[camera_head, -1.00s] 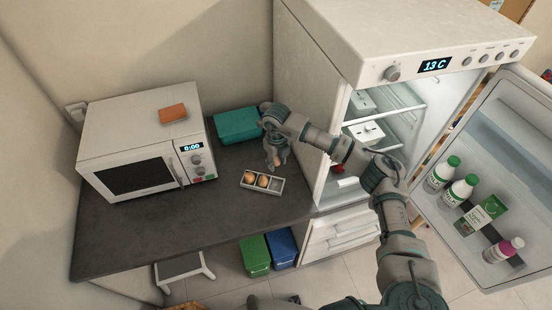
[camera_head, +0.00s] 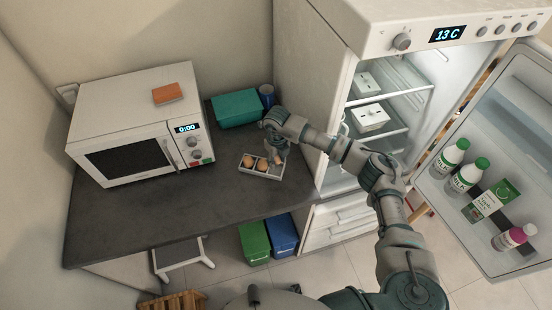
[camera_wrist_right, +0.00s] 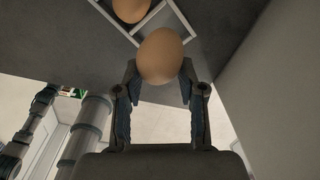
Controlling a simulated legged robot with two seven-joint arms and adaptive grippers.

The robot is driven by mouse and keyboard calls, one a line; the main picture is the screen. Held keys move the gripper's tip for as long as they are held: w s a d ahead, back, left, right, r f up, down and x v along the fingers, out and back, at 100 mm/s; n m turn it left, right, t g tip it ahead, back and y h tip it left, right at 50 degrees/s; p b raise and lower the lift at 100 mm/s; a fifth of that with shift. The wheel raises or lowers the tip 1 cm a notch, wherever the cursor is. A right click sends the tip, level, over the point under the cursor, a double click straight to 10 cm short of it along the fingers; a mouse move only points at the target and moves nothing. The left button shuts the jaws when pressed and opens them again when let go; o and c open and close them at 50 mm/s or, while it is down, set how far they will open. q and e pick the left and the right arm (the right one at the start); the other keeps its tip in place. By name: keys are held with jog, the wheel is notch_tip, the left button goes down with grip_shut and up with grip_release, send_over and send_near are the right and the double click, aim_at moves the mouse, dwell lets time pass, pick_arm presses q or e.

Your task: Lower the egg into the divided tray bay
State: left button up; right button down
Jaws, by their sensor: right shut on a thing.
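A pale divided tray (camera_head: 246,168) sits on the dark counter, with brown eggs in its left bay (camera_head: 248,161) and middle bay (camera_head: 262,165). My right gripper (camera_head: 276,159) is at the tray's right end bay. In the right wrist view, the gripper (camera_wrist_right: 160,78) is shut on a brown egg (camera_wrist_right: 160,52), held between its fingertips. Part of the tray (camera_wrist_right: 180,14) and another egg (camera_wrist_right: 130,8) show beyond it. The held egg hides part of the bay, so I cannot tell whether it touches the floor. My left gripper is not in view.
A microwave (camera_head: 125,150) is at the left, with an orange block (camera_head: 167,93) on top. The open fridge (camera_head: 310,110) is close at the right. The front counter (camera_head: 150,222) is clear.

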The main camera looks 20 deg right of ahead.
jog(key=shift+d, duration=0.3)
jog(key=shift+a, duration=0.15)
jog(key=shift+a+f+b, duration=0.2)
jog(key=shift+f+b, duration=0.3)
jog(key=shift+f, duration=0.1)
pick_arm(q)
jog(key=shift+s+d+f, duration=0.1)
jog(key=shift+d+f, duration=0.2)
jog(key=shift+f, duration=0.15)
pick_arm(e)
jog(key=shift+d, duration=0.15)
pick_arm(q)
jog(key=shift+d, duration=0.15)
pick_arm(e)
jog(key=shift+d, duration=0.2)
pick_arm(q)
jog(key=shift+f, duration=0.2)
pick_arm(e)
jog(key=shift+a+f, duration=0.2)
jog(key=shift+f, duration=0.1)
pick_arm(q)
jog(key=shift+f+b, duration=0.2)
jog(key=shift+b, duration=0.25)
pick_arm(e)
jog(key=shift+d+f, duration=0.1)
jog(key=shift+f, duration=0.25)
